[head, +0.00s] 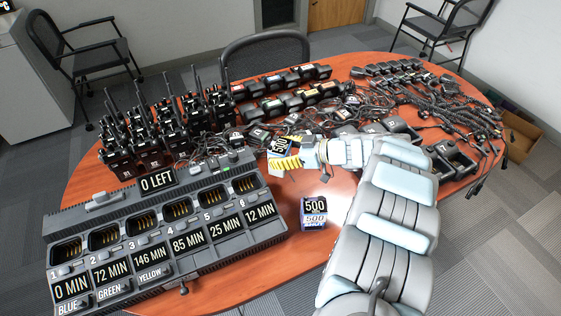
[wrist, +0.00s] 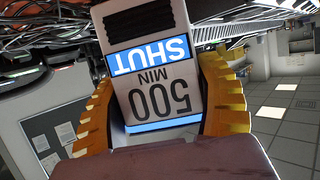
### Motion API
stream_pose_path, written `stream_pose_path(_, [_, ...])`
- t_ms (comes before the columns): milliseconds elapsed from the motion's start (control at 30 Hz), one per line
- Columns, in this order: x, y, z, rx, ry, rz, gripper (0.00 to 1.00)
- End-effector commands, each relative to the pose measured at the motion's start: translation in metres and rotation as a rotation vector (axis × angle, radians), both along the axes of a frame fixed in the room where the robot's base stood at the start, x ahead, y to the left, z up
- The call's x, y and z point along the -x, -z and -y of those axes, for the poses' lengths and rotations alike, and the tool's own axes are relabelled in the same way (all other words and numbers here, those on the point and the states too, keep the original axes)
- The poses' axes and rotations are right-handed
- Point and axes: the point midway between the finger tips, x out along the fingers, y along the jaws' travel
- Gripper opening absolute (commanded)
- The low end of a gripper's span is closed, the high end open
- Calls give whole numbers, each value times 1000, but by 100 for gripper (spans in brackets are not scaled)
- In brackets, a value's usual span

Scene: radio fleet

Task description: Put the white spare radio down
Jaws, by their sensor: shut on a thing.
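The white spare radio (wrist: 155,88) is between the yellow fingers of my gripper (wrist: 162,80) in the wrist view. It has a dark grille, a blue strip reading "SHUT" and a label "500 MIN", all upside down in that view. In the head view my gripper (head: 285,160) is over the middle of the table, shut on the radio (head: 281,147), of which a "500" label shows. My fingers and arm hide the rest. I cannot tell whether its underside touches anything.
The six-bay charger (head: 160,240), marked "0 LEFT", lies left. Black radios (head: 165,125), battery rows (head: 285,90) and tangled cords (head: 420,95) crowd the back. Bare wood surrounds the box.

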Motion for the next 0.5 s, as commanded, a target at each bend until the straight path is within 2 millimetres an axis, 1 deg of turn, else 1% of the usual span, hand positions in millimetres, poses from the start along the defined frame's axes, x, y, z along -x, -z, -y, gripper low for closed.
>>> stream_pose_path(133, [-8,13,2,1,1,1,29])
stream_pose_path(400, [-22,28,4,2,4,6,29])
stream_pose_path(500, [-25,31,4,1,3,2,29])
